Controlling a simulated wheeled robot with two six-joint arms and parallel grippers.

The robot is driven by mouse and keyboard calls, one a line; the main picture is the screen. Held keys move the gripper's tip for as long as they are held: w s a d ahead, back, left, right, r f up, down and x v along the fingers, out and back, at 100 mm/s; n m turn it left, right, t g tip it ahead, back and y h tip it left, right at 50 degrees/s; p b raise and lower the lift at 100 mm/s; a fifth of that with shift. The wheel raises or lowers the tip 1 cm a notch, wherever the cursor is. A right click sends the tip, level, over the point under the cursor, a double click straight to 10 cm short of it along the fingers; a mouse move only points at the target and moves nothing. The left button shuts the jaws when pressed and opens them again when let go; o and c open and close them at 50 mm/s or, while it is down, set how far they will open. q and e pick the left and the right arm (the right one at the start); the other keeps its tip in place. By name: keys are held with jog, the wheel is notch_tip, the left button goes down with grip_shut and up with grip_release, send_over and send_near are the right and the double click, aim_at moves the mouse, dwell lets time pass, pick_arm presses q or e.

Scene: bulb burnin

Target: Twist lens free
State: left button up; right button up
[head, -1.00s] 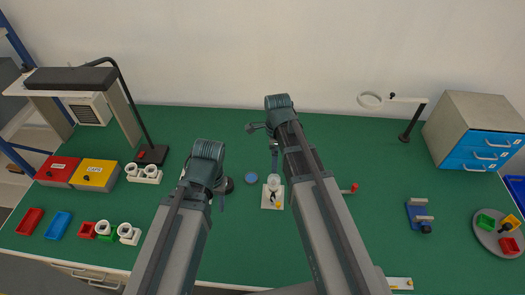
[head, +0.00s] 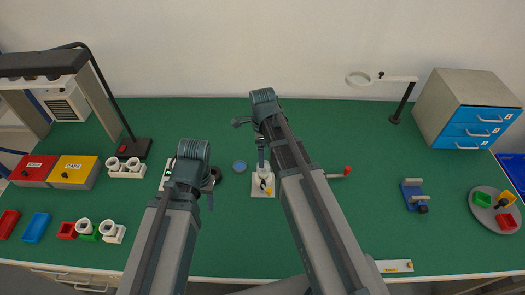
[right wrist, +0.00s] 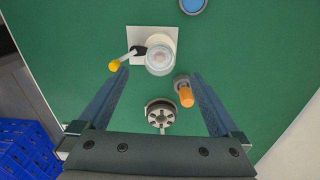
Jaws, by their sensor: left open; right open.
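A small clear, whitish round lens (right wrist: 159,58) sits on a white square plate (right wrist: 168,34) in the right wrist view. The plate also shows in the head view (head: 259,192), with the lens partly hidden by my right gripper. A lever with a yellow tip (right wrist: 114,66) sticks out beside the lens. My right gripper (right wrist: 158,74) is open, its fingers spread with the lens beyond and between their tips; contact cannot be told. My left gripper (head: 209,199) is open and empty, left of the plate.
A blue disc (head: 239,166) lies left of the plate. An orange-handled part (right wrist: 185,93) and a dark holed wheel (right wrist: 160,115) sit near my right fingers. A red-tipped lever (head: 347,171) stands right of my right arm.

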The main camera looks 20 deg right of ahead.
notch_tip(320, 180, down, 8)
jog(key=b, duration=0.6)
jog(key=shift+r, duration=0.2)
jog(key=shift+c, duration=0.2)
jog(key=c, duration=1.3)
jog(key=n, duration=0.4)
jog(key=shift+n, duration=1)
jog(key=shift+c, duration=0.2)
jog(key=n, duration=0.3)
jog(key=shift+s, duration=0.1)
